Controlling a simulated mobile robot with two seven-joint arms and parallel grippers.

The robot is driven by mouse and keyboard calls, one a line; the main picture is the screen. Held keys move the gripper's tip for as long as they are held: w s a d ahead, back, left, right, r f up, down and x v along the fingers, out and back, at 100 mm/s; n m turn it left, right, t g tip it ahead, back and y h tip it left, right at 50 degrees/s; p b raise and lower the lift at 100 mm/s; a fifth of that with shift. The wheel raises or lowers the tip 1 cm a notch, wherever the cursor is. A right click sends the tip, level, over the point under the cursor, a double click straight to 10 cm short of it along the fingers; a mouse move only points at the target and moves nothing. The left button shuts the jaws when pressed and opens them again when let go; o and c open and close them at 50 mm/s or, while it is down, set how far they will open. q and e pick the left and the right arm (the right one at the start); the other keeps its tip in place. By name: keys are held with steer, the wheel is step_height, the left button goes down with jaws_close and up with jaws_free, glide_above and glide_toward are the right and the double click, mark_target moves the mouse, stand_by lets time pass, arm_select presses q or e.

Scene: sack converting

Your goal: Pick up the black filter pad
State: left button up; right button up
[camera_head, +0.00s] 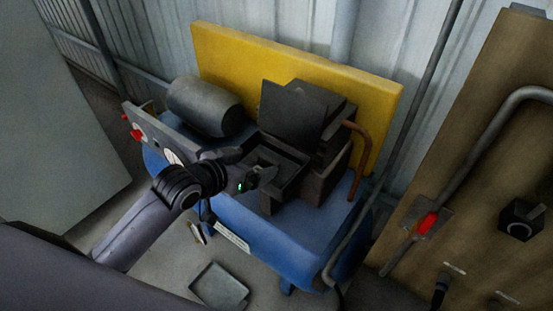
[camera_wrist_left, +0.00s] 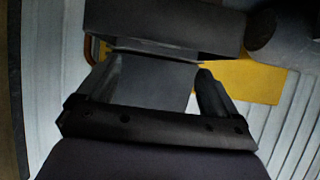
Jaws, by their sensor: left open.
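An open dark filter box (camera_head: 293,178) sits on the blue machine, with its square dark lid (camera_head: 291,113) standing up behind the opening. I cannot tell the black filter pad apart from the dark inside of this box. My left gripper (camera_head: 253,167) is at the near left side of the box opening, its fingers partly against the dark interior. In the left wrist view my left gripper (camera_wrist_left: 162,66) is open, with a flat dark grey surface (camera_wrist_left: 155,85) seen between the fingers and nothing visibly held. My right gripper is not in view.
The blue compressor tank (camera_head: 285,238) carries a grey motor cylinder (camera_head: 206,105) and a gauge panel (camera_head: 160,138) left of the box. A copper pipe (camera_head: 361,160) bends down at right. A yellow board (camera_head: 330,75) stands behind. A shallow grey tray (camera_head: 219,287) lies on the floor.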

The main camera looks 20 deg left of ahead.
mark_target(269, 159)
arm_select(q)
steer(key=shift+f+x, duration=0.15)
steer(key=shift+x, duration=1.55)
steer(key=shift+f+x, duration=0.15)
steer(key=shift+x, duration=1.5)
steer(key=shift+s+a, duration=0.1)
steer(key=shift+s, duration=0.1)
steer(key=c, duration=1.1)
steer(key=shift+c, duration=0.2)
